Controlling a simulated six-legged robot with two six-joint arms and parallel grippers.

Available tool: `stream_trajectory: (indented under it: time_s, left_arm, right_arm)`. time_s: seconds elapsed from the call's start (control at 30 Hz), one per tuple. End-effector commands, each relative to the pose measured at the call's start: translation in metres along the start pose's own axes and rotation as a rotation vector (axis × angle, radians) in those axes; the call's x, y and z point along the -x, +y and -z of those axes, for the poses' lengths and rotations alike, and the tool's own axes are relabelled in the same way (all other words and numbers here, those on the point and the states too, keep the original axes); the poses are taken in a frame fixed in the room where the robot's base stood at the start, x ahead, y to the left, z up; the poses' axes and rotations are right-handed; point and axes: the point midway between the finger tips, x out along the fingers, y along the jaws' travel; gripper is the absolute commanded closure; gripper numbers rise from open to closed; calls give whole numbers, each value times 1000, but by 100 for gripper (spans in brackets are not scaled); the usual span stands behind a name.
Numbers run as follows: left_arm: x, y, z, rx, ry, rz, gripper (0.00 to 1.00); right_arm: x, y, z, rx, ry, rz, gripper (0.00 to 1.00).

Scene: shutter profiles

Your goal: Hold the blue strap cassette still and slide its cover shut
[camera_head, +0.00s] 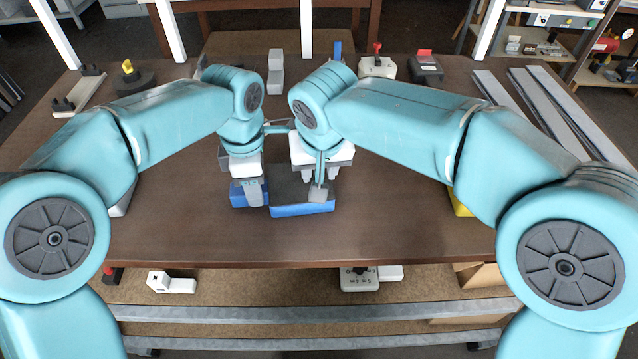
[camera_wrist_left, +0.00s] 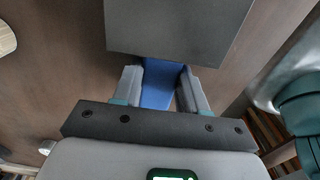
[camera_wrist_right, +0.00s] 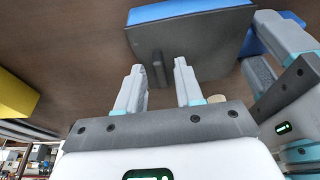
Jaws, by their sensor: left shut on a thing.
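The blue strap cassette (camera_head: 302,210) lies near the middle of the table, with blue showing along its front and left end. Its dark grey cover (camera_head: 288,186) is a flat plate over the right part; in the left wrist view the cover (camera_wrist_left: 178,25) stands beyond the fingers. My left gripper (camera_head: 253,196) is shut on the cassette's blue left end (camera_wrist_left: 158,84). My right gripper (camera_wrist_right: 159,67) is open around the cover's upright grey tab (camera_wrist_right: 157,74), with gaps on both sides. In the head view the tab is partly hidden by the right gripper (camera_head: 319,186).
A yellow block (camera_head: 460,203) lies to the right, partly behind my right arm; it shows in the right wrist view (camera_wrist_right: 14,98). Long grey profiles (camera_head: 545,110) lie at the table's right. Switch boxes (camera_head: 425,68) stand at the back. The table in front of the cassette is clear.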

Motion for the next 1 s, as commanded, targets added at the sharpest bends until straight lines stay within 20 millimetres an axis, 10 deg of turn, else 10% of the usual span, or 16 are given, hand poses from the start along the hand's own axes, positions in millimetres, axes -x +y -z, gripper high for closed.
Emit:
stream_trajectory:
  time_s: [0.93, 0.97, 1.0]
  left_arm:
    - [-1, -1, -1, -3, 0, 3, 94]
    - [-1, -1, -1, -3, 0, 3, 55]
    - [-1, -1, -1, -3, 1, 3, 42]
  right_arm:
    - [58, -2, 18, 2, 3, 3, 64]
    - [58, -2, 18, 2, 3, 3, 64]
    - [58, -1, 18, 2, 4, 3, 64]
